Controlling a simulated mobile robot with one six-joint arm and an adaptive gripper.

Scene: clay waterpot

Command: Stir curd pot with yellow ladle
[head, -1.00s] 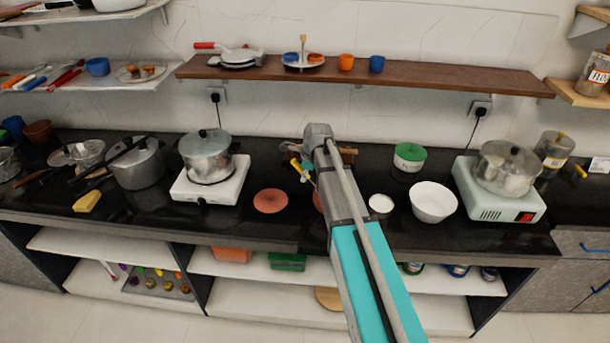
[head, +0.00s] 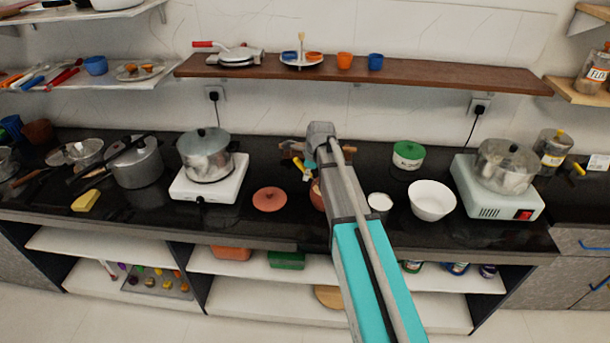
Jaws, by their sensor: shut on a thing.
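The clay curd pot (head: 317,195) stands on the black counter, mostly hidden behind my arm; only its reddish-brown left side shows. My gripper (head: 302,166) is small and partly covered by my wrist, just above and behind the pot. It is shut on the yellow ladle (head: 298,162), of which a short yellow piece shows. The ladle's lower end is hidden, so I cannot tell whether it is inside the pot. A round clay lid (head: 270,199) lies flat on the counter left of the pot.
A steel pot (head: 206,155) on a white stove (head: 208,185) stands to the left. A white cup (head: 380,202), a white bowl (head: 433,200) and a green-lidded container (head: 408,155) stand to the right. A brown shelf (head: 440,75) runs above.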

